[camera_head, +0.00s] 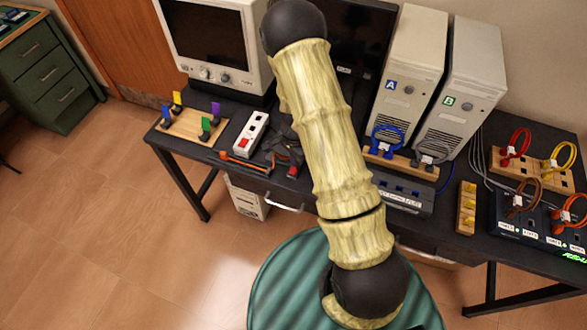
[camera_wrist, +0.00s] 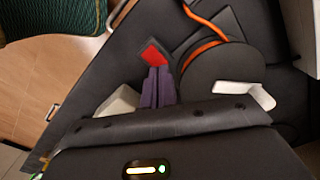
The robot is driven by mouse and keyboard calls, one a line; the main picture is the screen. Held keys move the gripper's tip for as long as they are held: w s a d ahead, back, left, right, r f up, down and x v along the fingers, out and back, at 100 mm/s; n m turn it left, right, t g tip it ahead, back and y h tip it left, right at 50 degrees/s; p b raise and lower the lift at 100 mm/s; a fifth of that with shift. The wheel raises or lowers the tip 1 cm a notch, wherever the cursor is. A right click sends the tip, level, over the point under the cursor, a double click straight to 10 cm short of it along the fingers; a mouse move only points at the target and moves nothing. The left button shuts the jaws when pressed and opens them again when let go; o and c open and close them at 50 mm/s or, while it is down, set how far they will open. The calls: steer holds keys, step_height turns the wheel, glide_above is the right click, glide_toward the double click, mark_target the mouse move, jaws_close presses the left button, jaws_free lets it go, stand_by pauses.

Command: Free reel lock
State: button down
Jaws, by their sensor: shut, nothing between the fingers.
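The cable reel (camera_wrist: 222,72) is a dark drum with an orange cord (camera_wrist: 206,43) around it and a white piece on its right. A red tab (camera_wrist: 153,55), which looks like the reel lock, sits just left of the drum. My gripper (camera_wrist: 158,72) is shut and empty, its purple fingers side by side with their tips right at the red tab. I cannot tell whether they touch. In the head view a red tab (camera_head: 293,172) shows at the table's front edge; my arm hides most of the reel there.
The dark table (camera_head: 180,148) holds a wooden board with coloured pieces (camera_head: 190,128), a white power strip (camera_head: 251,133), a monitor (camera_head: 212,45), and two computer towers (camera_head: 409,75) marked A and B. Coloured cables on a wooden board (camera_head: 505,165) stand right. A green round seat (camera_head: 280,285) is in front.

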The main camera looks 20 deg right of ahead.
steer(key=shift+f+b, duration=0.6)
steer(key=shift+f, duration=0.25)
stand_by(0.6)
steer(key=shift+r+p, duration=2.9)
steer(key=shift+r, duration=0.65)
steer(key=s+r+n+t, duration=0.1)
steer(key=s+r+n, duration=0.5)
steer(key=r, duration=0.5)
steer(key=s+r+n+t, duration=0.1)
steer(key=s+r+n, duration=0.6)
steer(key=r, duration=0.5)
steer(key=shift+s+r+t, duration=0.2)
steer(key=shift+s+t, duration=0.1)
steer(key=shift+s, duration=0.4)
